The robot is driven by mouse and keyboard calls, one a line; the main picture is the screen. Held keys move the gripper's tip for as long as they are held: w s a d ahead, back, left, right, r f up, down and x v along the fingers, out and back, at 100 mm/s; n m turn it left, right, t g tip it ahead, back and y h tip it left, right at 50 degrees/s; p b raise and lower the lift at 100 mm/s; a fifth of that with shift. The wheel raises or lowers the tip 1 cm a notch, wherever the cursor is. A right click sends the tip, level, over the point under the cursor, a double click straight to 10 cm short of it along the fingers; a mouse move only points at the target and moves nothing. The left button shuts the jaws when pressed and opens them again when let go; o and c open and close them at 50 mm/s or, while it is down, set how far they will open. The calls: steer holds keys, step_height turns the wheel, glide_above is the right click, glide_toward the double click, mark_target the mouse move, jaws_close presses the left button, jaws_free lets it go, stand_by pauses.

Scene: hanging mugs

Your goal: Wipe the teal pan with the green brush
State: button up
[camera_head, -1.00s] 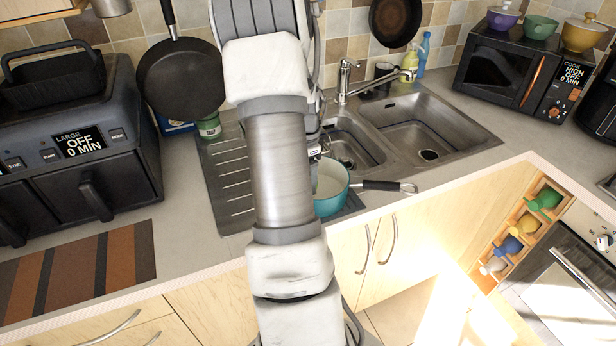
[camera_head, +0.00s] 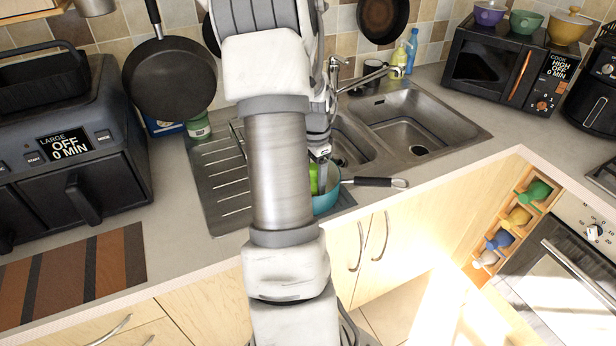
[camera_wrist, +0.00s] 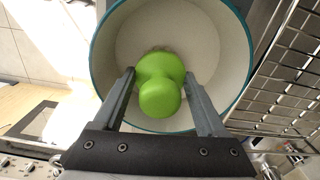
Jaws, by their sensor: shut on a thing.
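The teal pan (camera_head: 326,204) stands on the counter in front of the sink, partly behind my arm in the head view, with its dark handle pointing right. In the wrist view the pan (camera_wrist: 103,78) is seen from above, with its pale inside and teal rim. The green brush (camera_wrist: 160,97) has a round knob and is inside the pan's outline. My gripper (camera_wrist: 160,76) is shut on the brush, one finger on each side. In the head view my gripper (camera_head: 322,186) reaches down into the pan with the brush (camera_head: 313,180) at it. The brush's underside is hidden, so contact with the pan floor is unclear.
The steel sink (camera_head: 410,125) is behind the pan, with its ribbed drainboard (camera_head: 215,185) to the left. A wire rack (camera_wrist: 287,75) is close to the pan's right in the wrist view. An air fryer (camera_head: 70,150) stands at left and a microwave (camera_head: 500,65) at back right.

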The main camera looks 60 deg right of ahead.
steer(key=shift+s+d, duration=0.2)
steer(key=shift+s, duration=0.35)
steer(key=shift+r, duration=0.1)
steer(key=shift+r+p, duration=0.5)
steer(key=shift+r, duration=0.15)
steer(key=shift+r, duration=0.1)
steer(key=shift+r+p, duration=1.15)
steer(key=shift+r, duration=0.25)
steer(key=shift+r, duration=0.1)
steer(key=shift+r+p, duration=1.5)
steer(key=shift+r, duration=0.4)
